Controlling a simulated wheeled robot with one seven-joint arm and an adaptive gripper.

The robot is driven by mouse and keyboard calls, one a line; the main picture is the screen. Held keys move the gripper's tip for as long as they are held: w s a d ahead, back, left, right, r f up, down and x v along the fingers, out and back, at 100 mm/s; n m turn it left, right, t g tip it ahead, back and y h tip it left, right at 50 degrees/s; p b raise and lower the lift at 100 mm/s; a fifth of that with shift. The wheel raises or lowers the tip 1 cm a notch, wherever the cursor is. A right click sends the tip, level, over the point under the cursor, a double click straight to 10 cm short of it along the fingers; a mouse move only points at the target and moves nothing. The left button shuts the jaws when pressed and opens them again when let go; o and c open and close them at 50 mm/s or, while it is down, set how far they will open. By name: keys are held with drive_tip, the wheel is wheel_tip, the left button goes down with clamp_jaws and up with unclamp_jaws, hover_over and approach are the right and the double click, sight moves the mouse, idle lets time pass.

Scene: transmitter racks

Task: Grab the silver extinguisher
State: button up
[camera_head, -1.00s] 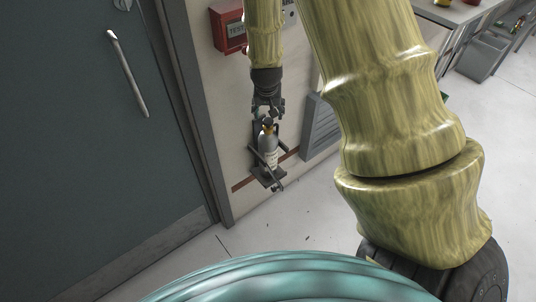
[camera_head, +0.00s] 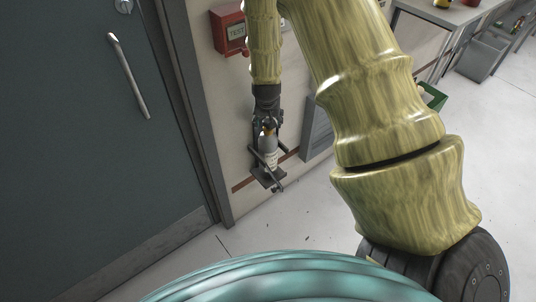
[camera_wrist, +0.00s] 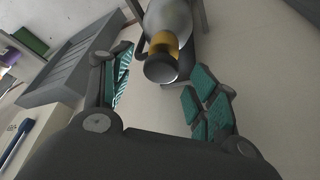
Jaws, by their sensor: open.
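The silver extinguisher (camera_head: 268,151) stands upright in a dark wall bracket (camera_head: 268,179) low on the wall, right of the door. In the wrist view its silver body (camera_wrist: 168,17), yellow collar (camera_wrist: 164,42) and dark top (camera_wrist: 160,68) show between the fingers. In the wrist view my gripper (camera_wrist: 158,88) is open, with a finger on each side and a visible gap to the right one. Whether the left finger touches is hard to tell.
A grey door (camera_head: 90,130) with a long handle (camera_head: 128,76) is at the left. A red box (camera_head: 228,29) hangs on the wall above the bracket. A grey louvred panel (camera_head: 318,127) is just right of the extinguisher.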

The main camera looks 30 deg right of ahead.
sight(268, 140)
drive_tip(key=shift+x, duration=1.6)
drive_tip(key=shift+a, duration=0.15)
clamp_jaws()
